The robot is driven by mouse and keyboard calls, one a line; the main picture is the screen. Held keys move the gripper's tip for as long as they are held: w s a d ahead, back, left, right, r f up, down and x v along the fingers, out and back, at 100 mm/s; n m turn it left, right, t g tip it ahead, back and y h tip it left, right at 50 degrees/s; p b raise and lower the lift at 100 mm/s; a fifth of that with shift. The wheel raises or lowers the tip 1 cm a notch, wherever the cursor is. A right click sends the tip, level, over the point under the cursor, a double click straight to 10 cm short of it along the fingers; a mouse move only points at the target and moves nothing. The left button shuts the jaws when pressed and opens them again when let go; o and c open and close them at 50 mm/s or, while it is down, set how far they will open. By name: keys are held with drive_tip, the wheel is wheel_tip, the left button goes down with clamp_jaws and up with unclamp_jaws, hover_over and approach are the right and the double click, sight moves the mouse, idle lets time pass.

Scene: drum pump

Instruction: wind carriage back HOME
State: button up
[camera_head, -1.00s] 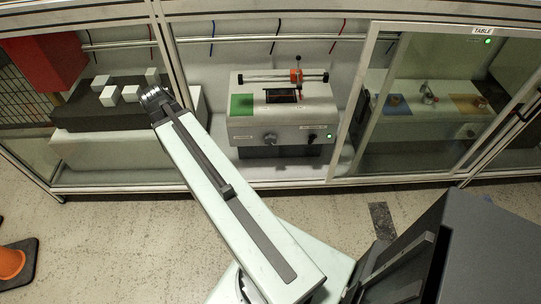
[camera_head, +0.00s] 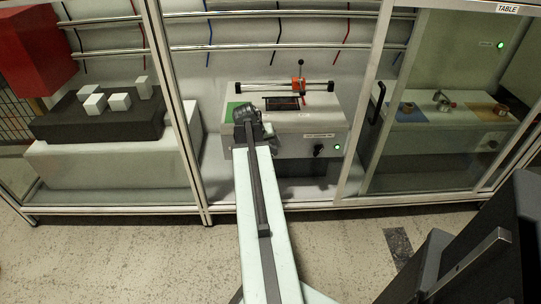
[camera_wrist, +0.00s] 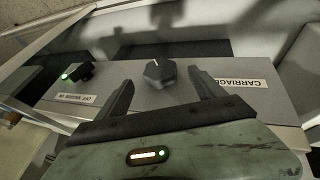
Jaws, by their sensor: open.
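The pump unit's grey body (camera_head: 297,125) stands inside the middle bay, with a horizontal rail (camera_head: 265,87) on top. The red carriage (camera_head: 299,85) sits toward the rail's right end; a green patch (camera_head: 230,110) lies at the left. Contact cannot be told. In the head view my arm hides the knob.
A second black knob (camera_head: 318,150) with a green light (camera_head: 337,147) is on the panel's right. White cubes (camera_head: 120,101) sit on a dark block in the left bay. A frame post (camera_head: 181,110) stands left of my arm. A glass panel (camera_head: 430,130) is at right.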

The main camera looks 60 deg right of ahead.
drive_tip(key=b+x, duration=0.3)
drive_tip(key=x, duration=0.2)
drive_tip(key=shift+r, duration=0.1)
drive_tip(key=c, duration=1.4)
drive_tip(key=shift+o, duration=0.2)
drive_tip(key=shift+w, duration=0.1)
drive_tip(key=shift+a+b, duration=0.1)
drive_tip(key=shift+b, duration=0.2)
